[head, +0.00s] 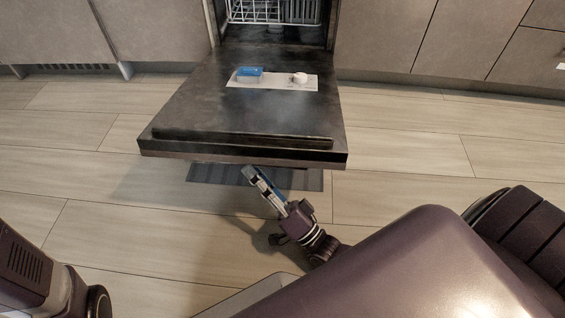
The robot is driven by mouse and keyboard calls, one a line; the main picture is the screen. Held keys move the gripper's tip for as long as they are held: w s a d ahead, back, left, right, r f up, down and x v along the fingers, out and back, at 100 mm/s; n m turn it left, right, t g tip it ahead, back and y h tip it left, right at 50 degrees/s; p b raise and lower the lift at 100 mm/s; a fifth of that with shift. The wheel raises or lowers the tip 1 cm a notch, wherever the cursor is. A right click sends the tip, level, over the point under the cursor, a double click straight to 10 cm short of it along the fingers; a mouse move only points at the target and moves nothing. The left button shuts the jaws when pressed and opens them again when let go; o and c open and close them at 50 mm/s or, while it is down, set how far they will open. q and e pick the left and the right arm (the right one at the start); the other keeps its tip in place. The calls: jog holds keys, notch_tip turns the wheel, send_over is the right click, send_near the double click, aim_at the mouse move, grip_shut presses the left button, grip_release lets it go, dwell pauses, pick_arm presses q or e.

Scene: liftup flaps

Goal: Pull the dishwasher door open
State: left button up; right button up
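The dishwasher door (220,112) is folded down and lies about flat above the floor, its inner side facing up. Its front edge is towards me. The dishwasher's opening shows at the top, with a white rack (257,11) inside. My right gripper (252,172) is just below the door's front edge, its fingers pointing up towards it. I cannot tell whether the fingers touch the door or how far apart they are. No object shows in them. Of my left arm (35,275) only a part shows at the lower left; its gripper is out of view.
A detergent dispenser panel with a blue piece (250,71) and a white cap (299,78) sits on the door's inner side. Cabinet fronts (385,35) stand on both sides. A dark grey mat (215,174) lies under the door's front edge. The plank floor around is clear.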

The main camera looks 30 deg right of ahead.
jog(key=s+d, duration=0.4)
jog(key=s, duration=0.7)
jog(key=shift+r, duration=0.1)
